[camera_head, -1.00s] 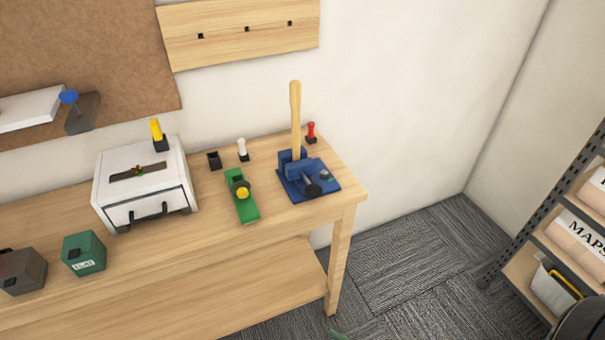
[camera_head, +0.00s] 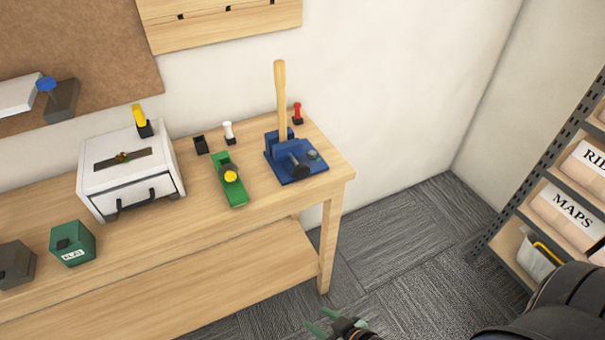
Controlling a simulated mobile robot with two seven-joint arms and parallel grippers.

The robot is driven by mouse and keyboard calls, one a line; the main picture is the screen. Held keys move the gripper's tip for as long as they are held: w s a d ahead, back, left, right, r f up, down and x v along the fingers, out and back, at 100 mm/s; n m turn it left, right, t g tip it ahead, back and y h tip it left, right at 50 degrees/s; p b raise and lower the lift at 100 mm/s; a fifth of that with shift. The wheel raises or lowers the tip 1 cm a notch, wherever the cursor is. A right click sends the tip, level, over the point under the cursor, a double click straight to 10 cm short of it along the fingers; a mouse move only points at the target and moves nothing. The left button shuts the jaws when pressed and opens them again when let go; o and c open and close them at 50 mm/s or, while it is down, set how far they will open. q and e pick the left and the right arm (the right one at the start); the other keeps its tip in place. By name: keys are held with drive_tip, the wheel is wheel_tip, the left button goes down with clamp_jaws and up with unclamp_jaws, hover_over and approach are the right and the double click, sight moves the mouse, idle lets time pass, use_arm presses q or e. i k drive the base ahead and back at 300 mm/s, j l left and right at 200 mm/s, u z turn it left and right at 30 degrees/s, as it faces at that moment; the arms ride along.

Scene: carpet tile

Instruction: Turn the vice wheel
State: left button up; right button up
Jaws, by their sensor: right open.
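The blue vice (camera_head: 290,158) stands on a blue base plate at the right end of the wooden workbench. A light wooden handle (camera_head: 280,95) stands upright in its jaws. A dark wheel or knob (camera_head: 299,166) sticks out at its front, too small to see in detail. My right gripper (camera_head: 320,325) shows at the bottom edge, right of the bench leg and well below the vice. Its green-tipped fingers are open, with nothing seen between them. My left gripper is out of view.
The workbench (camera_head: 190,230) also bears a green block with a yellow knob (camera_head: 230,188), a white drawer box (camera_head: 130,165) and a green box (camera_head: 72,243). A shelf rack (camera_head: 530,180) stands at the right. Carpet (camera_head: 400,240) between bench and rack is clear.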

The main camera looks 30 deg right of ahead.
sight(301, 171)
drive_tip(key=i+l, duration=0.1)
drive_tip(key=l, duration=0.3)
drive_tip(key=i+l, duration=0.1)
drive_tip(key=l, duration=0.35)
drive_tip(key=i+l, duration=0.1)
drive_tip(key=l, duration=0.3)
drive_tip(key=i+l, duration=0.1)
drive_tip(key=l, duration=0.3)
drive_tip(key=i+l, duration=0.1)
drive_tip(key=l, duration=0.35)
drive_tip(key=j, duration=0.75)
